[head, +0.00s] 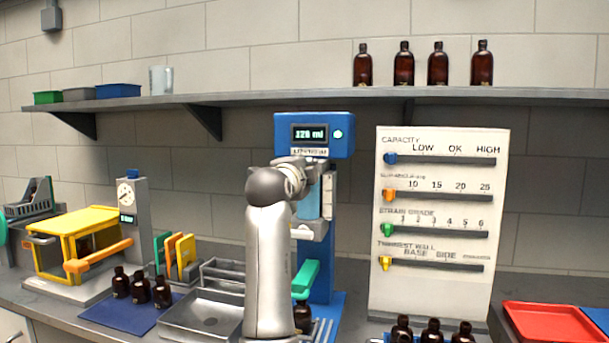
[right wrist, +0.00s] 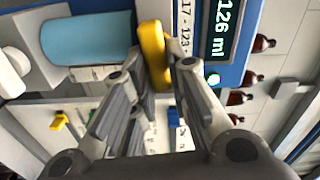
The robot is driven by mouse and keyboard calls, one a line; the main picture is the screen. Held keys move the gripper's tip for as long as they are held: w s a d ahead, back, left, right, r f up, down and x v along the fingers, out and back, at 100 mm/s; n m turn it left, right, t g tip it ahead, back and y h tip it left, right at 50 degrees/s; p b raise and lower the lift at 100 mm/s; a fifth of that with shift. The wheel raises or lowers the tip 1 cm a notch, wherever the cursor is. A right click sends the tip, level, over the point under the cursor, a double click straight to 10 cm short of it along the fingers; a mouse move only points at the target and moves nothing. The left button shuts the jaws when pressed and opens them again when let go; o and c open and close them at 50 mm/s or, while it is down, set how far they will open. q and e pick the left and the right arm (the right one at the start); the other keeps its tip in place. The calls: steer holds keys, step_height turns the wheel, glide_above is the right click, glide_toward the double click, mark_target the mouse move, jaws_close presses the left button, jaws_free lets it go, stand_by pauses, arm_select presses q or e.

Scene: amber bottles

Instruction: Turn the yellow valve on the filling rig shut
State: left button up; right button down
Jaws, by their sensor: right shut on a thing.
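The filling rig (head: 341,148) is a blue column with a display head, standing at the middle of the bench. Its display (right wrist: 220,28) reads 126 ml in the right wrist view. The yellow valve handle (right wrist: 152,50) is a rounded bar beside the display. My right gripper (right wrist: 155,68) is shut on the handle, a finger on each side of it. In the head view my right arm stands in front of the rig and hides the valve and the fingertips. A light-blue cylinder (right wrist: 85,38) on the rig is close to the handle. My left gripper is not in view.
A white gauge board (head: 440,285) with coloured sliders stands right of the rig. Amber bottles (head: 404,65) stand on the shelf (head: 270,97) above; more (head: 140,288) stand on the bench. A steel sink-like tray (head: 180,322) is left of my arm, a red tray (head: 550,322) far right.

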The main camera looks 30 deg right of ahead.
steer(key=shift+f+m, duration=0.25)
steer(key=shift+m, duration=0.55)
steer(key=c, duration=1.5)
jaws_free()
steer(key=shift+c, duration=0.2)
steer(key=shift+o, duration=0.8)
steer(key=shift+r, duration=0.1)
steer(key=v, duration=0.7)
steer(key=shift+s+a, duration=0.15)
steer(key=shift+s, duration=0.05)
